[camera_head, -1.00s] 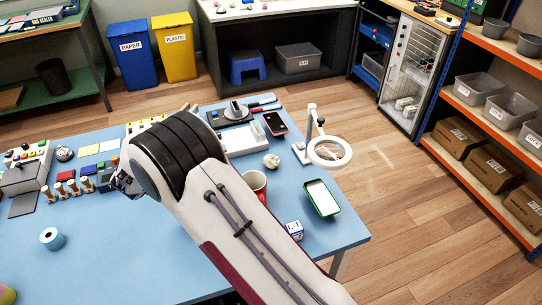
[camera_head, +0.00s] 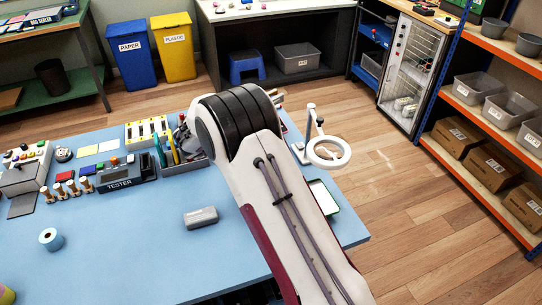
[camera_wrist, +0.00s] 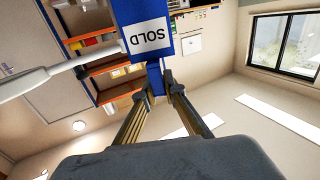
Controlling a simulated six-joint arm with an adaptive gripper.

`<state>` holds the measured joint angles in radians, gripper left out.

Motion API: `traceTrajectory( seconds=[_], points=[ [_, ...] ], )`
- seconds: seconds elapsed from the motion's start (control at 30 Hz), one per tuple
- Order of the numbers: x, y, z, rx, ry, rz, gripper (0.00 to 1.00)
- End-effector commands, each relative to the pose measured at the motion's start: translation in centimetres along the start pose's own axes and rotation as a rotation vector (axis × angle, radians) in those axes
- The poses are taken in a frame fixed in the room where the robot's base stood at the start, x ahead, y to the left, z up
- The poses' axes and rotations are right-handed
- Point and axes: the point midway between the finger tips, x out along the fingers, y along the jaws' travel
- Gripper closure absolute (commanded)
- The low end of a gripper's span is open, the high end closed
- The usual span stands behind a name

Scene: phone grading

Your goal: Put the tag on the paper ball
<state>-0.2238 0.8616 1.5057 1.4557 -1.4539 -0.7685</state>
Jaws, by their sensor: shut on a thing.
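My gripper (camera_wrist: 158,84) is shut on the tag (camera_wrist: 150,38), a blue piece with a white panel reading SOLD, held between the fingertips in the wrist view. In the head view my arm hides the gripper and the tag. The paper ball is not visible now; my arm covers the part of the table where it lay.
A white ring magnifier (camera_head: 328,152) stands at the table's right edge. A green-rimmed tray or device (camera_head: 322,197) is partly behind my arm.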

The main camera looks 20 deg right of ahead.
Motion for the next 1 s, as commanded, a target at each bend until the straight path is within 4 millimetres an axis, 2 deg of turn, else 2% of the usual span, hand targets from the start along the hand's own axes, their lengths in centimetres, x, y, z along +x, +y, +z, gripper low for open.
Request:
traceTrajectory(
  seconds=[0.43,0.8,1.0],
  points=[
    [0.0,0.0,0.5,-0.001,-0.001,0.000,1.00],
    [0.0,0.0,5.0,-0.003,-0.001,-0.001,1.00],
    [0.0,0.0,6.2,-0.001,0.000,-0.001,1.00]
  ],
)
